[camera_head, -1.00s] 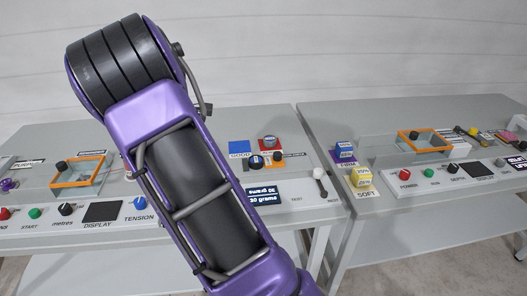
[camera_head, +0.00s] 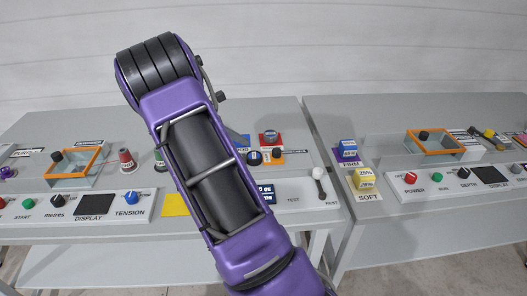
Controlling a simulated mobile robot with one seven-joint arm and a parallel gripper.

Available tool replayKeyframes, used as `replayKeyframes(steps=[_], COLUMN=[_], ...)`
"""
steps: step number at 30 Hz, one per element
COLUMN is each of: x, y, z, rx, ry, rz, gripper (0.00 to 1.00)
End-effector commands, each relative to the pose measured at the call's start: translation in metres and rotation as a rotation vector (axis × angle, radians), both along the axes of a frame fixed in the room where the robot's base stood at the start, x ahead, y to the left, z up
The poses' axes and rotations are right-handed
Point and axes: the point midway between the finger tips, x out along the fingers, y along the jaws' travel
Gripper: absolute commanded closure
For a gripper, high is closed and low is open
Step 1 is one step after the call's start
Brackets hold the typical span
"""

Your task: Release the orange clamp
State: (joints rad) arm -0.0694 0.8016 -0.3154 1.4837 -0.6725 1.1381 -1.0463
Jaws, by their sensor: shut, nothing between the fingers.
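Two orange frames could be the orange clamp, and I cannot tell which. One orange frame (camera_head: 95,164) sits over a clear box on the left table, with a black knob at its left side. My purple arm crosses the middle of the view, over the left table. My gripper is not in view.
A red spool (camera_head: 127,160) stands right of the left frame, near a yellow square (camera_head: 176,205). The front panel has a black display (camera_head: 92,206) and a blue tension knob (camera_head: 130,197). A gap separates the tables.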

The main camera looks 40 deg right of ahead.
Motion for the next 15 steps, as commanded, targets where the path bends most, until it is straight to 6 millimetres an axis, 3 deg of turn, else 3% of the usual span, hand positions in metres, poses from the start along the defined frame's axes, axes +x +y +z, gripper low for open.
replayKeyframes(steps=[7, 15], x=[-0.004, -0.015], y=[-0.009, -0.043], z=[-0.009, -0.042], rx=[0.0, -0.001], ry=[0.0, 0.0], rz=[-0.003, -0.003], gripper=[1.0, 1.0])
